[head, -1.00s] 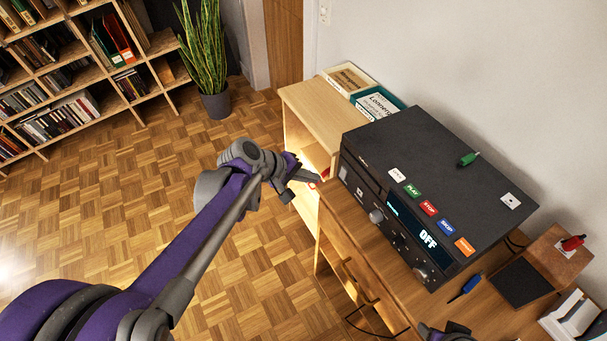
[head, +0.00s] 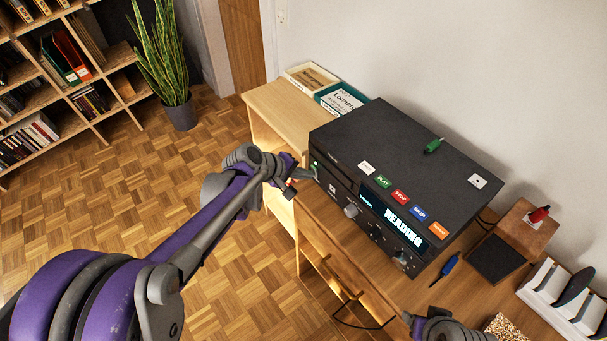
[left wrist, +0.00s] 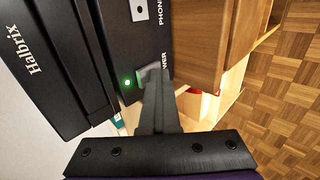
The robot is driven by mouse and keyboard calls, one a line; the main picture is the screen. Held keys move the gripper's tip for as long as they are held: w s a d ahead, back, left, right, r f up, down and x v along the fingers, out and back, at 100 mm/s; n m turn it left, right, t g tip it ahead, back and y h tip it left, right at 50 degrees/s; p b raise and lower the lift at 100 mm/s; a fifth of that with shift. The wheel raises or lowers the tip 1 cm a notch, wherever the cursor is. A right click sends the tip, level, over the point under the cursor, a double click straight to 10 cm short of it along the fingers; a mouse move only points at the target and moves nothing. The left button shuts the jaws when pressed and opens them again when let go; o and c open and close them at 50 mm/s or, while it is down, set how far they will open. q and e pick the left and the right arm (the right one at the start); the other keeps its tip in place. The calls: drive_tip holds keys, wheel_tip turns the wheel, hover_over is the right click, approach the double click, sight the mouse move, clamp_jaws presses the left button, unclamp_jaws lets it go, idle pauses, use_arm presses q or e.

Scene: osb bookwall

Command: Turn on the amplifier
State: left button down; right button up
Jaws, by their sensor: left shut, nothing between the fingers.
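The amplifier (head: 400,165), a black box with coloured labels on top, stands on the wooden cabinet by the wall. Its display (head: 405,227) reads "READING". In the left wrist view its front (left wrist: 108,35) shows sideways, with a lit green light (left wrist: 127,82) beside the power button (left wrist: 150,73). My left gripper (head: 307,177) is shut and empty, its tips at the power button at the front's left end. The fingers (left wrist: 158,97) partly cover the button and its label; I cannot tell whether they touch. My right gripper (head: 440,326) shows only partly at the bottom edge.
A green marker (head: 434,146) lies on the amplifier. A blue marker (head: 446,268), a wooden stand (head: 527,227) and a white rack (head: 570,307) are to its right. Boxes (head: 342,97) lie behind it on the left. Open parquet floor is at left.

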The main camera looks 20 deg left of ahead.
use_arm(q)
drive_tip(key=shift+r, duration=0.1)
use_arm(e)
drive_tip(key=shift+r, duration=0.15)
use_arm(q)
drive_tip(key=shift+w+d+r+p, duration=0.1)
drive_tip(key=shift+r+p, duration=0.55)
drive_tip(key=shift+r, duration=0.05)
use_arm(e)
drive_tip(key=shift+w+r, duration=0.1)
drive_tip(key=shift+r, duration=0.4)
